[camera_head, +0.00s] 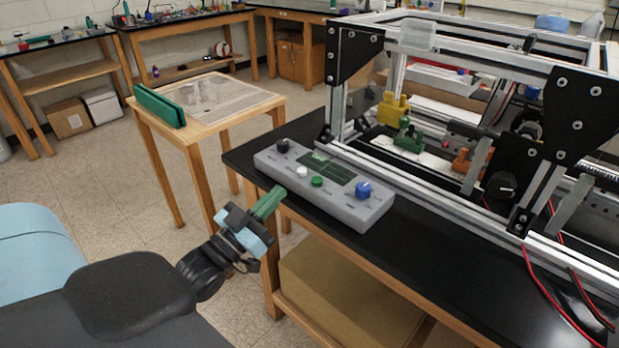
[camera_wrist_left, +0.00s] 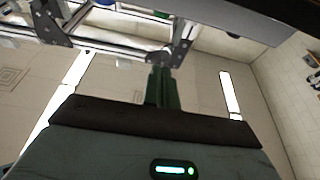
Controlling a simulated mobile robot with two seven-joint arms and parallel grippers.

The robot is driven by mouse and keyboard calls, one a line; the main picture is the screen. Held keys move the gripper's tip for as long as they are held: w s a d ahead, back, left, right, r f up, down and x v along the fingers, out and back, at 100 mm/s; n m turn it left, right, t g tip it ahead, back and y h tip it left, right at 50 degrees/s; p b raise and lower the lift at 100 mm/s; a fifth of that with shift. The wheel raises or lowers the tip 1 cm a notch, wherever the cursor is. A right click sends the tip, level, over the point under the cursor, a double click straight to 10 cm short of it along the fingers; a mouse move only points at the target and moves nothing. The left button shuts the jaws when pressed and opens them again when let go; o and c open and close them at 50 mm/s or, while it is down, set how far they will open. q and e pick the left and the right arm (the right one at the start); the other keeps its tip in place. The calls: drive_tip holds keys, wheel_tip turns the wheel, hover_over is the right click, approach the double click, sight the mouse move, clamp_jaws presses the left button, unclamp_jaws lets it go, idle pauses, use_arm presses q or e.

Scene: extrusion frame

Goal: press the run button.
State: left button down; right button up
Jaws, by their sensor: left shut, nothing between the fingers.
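A grey control box (camera_head: 330,185) lies on the near left edge of the black bench top. It carries a small green screen (camera_head: 327,167), a green button (camera_head: 317,181), a white button (camera_head: 302,172), a black knob (camera_head: 283,145) and a blue knob (camera_head: 363,189). The button labels are too small to read. My left gripper (camera_head: 270,203), with green fingers, is shut and empty. In the head view it appears just left of and below the box, apart from the buttons. Its fingers also show in the left wrist view (camera_wrist_left: 163,88). My right gripper is out of view.
An aluminium extrusion frame (camera_head: 430,190) with black corner plates stands behind the box. Red and black wires (camera_head: 545,290) hang at the right. A small wooden table (camera_head: 225,105) with a green holder (camera_head: 160,106) stands to the left. Above the box's near side is free room.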

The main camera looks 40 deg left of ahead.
sight(306, 187)
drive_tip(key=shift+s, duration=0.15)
